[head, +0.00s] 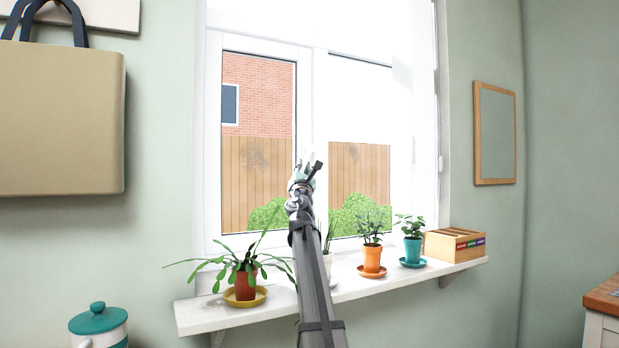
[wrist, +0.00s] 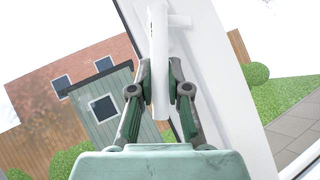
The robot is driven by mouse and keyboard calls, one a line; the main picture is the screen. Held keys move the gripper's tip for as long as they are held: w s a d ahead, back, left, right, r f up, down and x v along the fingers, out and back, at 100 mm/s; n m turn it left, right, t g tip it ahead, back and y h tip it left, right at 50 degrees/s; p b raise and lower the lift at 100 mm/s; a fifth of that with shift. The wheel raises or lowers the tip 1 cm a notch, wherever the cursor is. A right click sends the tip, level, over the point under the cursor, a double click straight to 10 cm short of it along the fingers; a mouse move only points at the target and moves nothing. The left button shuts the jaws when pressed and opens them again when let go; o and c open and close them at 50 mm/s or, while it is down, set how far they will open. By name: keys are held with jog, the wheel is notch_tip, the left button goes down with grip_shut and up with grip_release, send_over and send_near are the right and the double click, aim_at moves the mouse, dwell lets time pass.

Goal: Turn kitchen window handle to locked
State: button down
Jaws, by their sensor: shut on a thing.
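The white window handle (wrist: 159,60) shows in the wrist view, in front of the white window frame (wrist: 205,75). My gripper (wrist: 160,95) has one finger on each side of the handle and is shut on it. In the head view my gripper (head: 303,172) is up at the middle upright of the window (head: 312,75), and my arm hides part of what lies below. The handle is hard to make out there, white against white and partly behind my gripper.
Below the window a white sill (head: 355,288) carries several potted plants, including a terracotta pot (head: 246,284) and a teal pot (head: 412,249), and a wooden box (head: 455,245). A beige bag (head: 62,120) hangs at left. A framed panel (head: 495,134) hangs at right.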

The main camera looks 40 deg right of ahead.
dwell(0.3)
jog(key=c, duration=1.1)
grip_release()
jog(key=v, duration=1.2)
jog(key=shift+d, duration=0.1)
